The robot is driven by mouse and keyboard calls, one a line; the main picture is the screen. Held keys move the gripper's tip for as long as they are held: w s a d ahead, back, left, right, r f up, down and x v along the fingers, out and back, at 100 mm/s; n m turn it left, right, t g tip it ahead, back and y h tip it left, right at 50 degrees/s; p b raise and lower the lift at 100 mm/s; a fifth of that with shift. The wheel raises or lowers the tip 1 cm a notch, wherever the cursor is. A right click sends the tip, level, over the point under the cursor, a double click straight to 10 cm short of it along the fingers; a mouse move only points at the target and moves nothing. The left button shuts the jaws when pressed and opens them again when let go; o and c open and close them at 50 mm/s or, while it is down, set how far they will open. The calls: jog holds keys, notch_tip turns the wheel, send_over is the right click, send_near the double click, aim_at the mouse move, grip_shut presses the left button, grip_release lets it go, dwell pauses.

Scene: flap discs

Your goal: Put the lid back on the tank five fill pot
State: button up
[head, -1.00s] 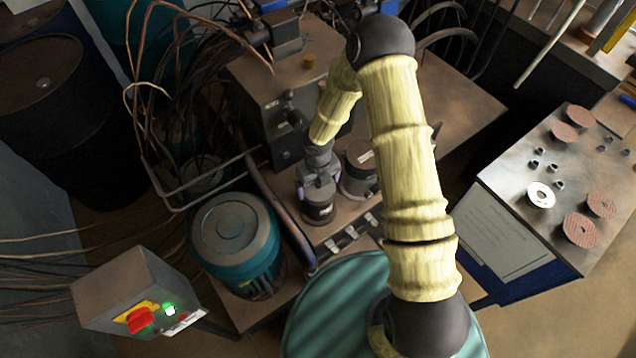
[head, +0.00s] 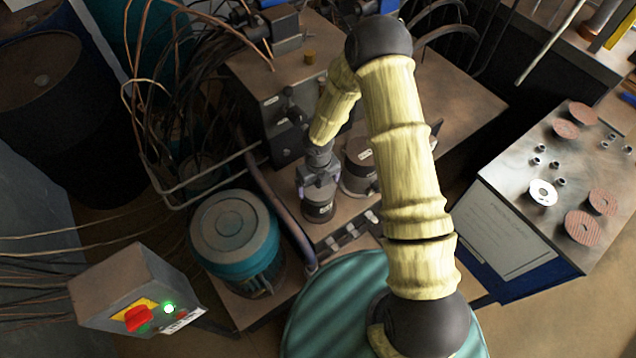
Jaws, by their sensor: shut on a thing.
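My gripper (head: 319,192) points down over a dark round pot (head: 320,214) with a small white label on its side. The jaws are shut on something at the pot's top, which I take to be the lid. The fingers and wrist hide most of it, so I cannot tell whether it touches the rim or sits level. I cannot read which label says tank five.
A grey machine block (head: 275,105) stands behind the pots. A row of metal clips (head: 350,233) and a curved pipe (head: 280,212) lie in front and left. A teal motor (head: 235,240) is at left. A steel bench (head: 560,190) with flap discs is at right.

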jog(key=shift+f, duration=0.3)
jog(key=o, duration=0.7)
jog(key=shift+r+p, duration=2.95)
jog(key=shift+r, duration=0.1)
